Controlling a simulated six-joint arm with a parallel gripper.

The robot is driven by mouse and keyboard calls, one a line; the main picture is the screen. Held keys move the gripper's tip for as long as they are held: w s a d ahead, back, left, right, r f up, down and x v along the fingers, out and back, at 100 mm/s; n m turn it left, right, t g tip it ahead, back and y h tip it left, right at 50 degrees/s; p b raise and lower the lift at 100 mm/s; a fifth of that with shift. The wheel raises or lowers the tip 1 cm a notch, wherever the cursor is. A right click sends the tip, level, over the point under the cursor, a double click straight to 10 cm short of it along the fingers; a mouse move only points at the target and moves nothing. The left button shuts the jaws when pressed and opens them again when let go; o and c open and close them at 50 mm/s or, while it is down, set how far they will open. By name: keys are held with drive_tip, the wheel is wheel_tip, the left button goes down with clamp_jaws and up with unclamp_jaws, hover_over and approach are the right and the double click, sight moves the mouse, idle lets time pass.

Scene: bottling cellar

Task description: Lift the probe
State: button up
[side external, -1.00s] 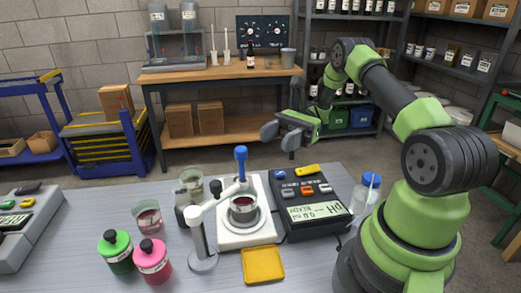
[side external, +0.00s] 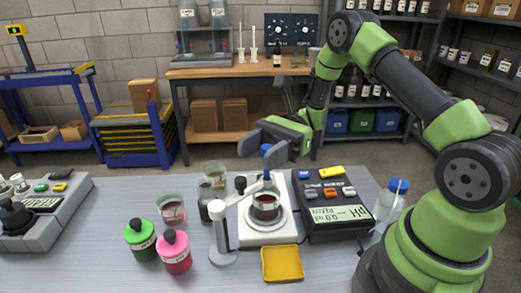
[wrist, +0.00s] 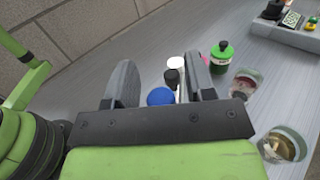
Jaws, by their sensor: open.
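The probe, with its blue cap (side external: 266,150), stands upright in a white holder arm (side external: 240,196) over a beaker of dark red liquid (side external: 266,205) on the white stirrer (side external: 265,232). In the wrist view the blue cap (wrist: 160,96) shows between the two grey fingers of my gripper (wrist: 162,85), with space on both sides. Whether the fingers are level with it in depth is hard to tell. The probe's lower end is hidden.
The pH meter (side external: 335,208) stands right of the stirrer, with a blue-capped bottle (side external: 390,203) beyond it. Green (side external: 140,240) and pink (side external: 175,255) bottles and glass beakers (side external: 171,212) stand left. A yellow tray (side external: 282,264) lies in front.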

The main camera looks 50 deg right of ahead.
clamp_jaws()
drive_tip(key=shift+r, duration=0.25)
unclamp_jaws()
drive_tip(key=d, duration=1)
drive_tip(key=shift+c, duration=0.5)
